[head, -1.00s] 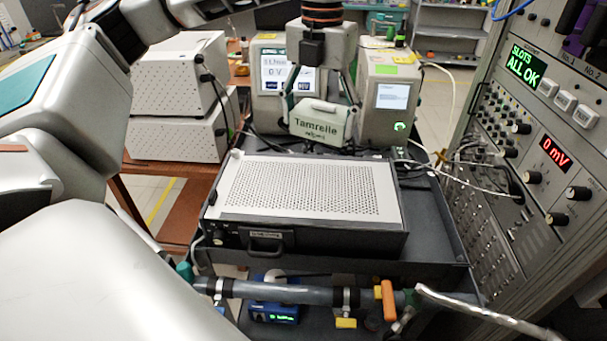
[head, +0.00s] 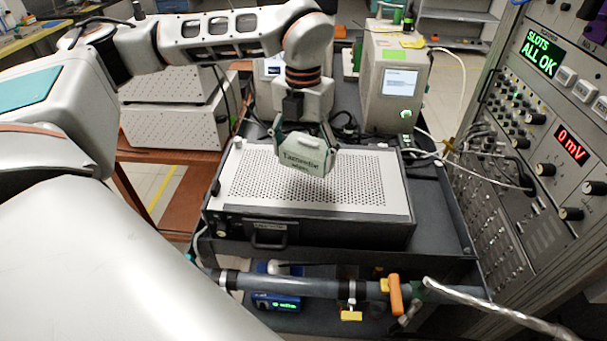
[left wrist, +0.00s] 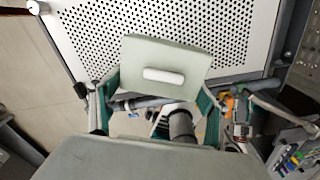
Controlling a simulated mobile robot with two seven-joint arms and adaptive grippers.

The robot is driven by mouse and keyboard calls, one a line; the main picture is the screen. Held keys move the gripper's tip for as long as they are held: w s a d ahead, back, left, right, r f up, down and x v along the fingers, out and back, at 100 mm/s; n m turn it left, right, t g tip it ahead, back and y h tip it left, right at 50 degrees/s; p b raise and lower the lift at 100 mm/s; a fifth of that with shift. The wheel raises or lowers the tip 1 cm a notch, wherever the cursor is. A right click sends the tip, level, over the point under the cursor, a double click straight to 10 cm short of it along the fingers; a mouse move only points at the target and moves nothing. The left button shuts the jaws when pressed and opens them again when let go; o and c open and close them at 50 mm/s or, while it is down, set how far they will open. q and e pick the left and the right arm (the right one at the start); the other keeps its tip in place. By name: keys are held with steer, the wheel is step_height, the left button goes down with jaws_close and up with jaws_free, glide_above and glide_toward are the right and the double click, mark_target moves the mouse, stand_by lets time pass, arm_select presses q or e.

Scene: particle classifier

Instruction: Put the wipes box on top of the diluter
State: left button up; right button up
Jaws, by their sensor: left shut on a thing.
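The wipes box (head: 306,158) is small and pale green with a white lid tab and dark lettering. My left gripper (head: 304,150) is shut on it, one finger on each side. That unit has a white perforated top and a black front with a handle. The left wrist view shows the box (left wrist: 165,58) between the fingers, with the perforated top (left wrist: 85,35) beyond it. I cannot tell whether the box touches the top. My right gripper is out of view.
Two instruments with screens stand behind, the right one (head: 390,88) clear of the arm and the left one partly hidden by it. White perforated boxes (head: 170,128) are at left. An instrument rack (head: 540,130) is at right. A pipe with an orange valve (head: 395,293) runs in front.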

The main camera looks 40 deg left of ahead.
mark_target(303, 151)
arm_select(q)
steer(key=shift+f, duration=3.25)
steer(key=shift+f, duration=0.1)
steer(key=o, duration=1.2)
step_height(303, 151, up, 11)
steer(key=shift+f, duration=0.15)
steer(key=shift+r, duration=0.8)
